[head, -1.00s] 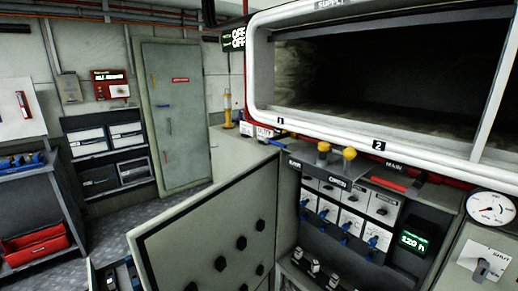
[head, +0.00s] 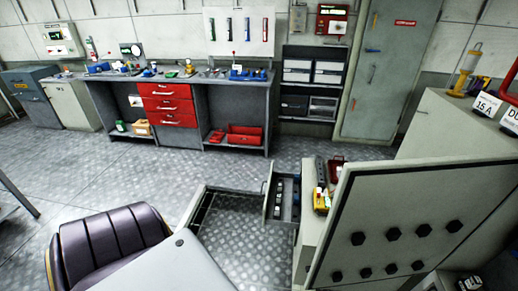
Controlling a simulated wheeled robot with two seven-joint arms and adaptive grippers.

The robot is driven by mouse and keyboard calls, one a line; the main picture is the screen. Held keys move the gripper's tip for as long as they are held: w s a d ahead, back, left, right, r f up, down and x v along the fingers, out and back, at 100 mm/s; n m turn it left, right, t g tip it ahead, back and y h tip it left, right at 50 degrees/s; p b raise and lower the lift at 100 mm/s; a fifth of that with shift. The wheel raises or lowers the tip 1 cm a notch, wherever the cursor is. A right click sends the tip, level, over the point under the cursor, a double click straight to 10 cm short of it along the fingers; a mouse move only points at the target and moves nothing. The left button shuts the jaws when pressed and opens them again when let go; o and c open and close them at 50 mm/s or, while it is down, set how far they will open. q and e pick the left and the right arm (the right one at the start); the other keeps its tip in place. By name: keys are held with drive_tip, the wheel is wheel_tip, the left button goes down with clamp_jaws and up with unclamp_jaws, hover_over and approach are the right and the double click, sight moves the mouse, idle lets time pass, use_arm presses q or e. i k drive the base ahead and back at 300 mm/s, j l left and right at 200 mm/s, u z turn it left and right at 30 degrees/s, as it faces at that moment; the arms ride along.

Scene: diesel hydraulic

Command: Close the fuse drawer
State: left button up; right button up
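A narrow grey drawer (head: 268,205) stands pulled out, left of the open cabinet door at the lower right of the head view. Its handle is on its left end, and several small dark and pale items sit inside it. A second pulled-out, tray-like piece with a dark inside (head: 205,208) lies left of it. I see no label saying which one is the fuse drawer. Neither of my grippers is in view, so nothing of mine is seen touching the drawers.
The grey cabinet door (head: 400,215) with black knobs stands open at right. A dark padded chair (head: 105,240) is at lower left. A workbench with red drawers (head: 168,105) lines the back wall. The metal floor (head: 110,170) between is clear.

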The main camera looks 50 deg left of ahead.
sight(290, 216)
drive_tip(key=j+u, duration=0.35)
drive_tip(key=j, duration=0.65)
drive_tip(key=j+u, duration=0.4)
drive_tip(key=j, duration=0.6)
drive_tip(key=i+j+z, duration=0.3)
drive_tip(key=i, duration=0.3)
drive_tip(key=i+j+z, duration=0.35)
drive_tip(key=i+j, duration=0.15)
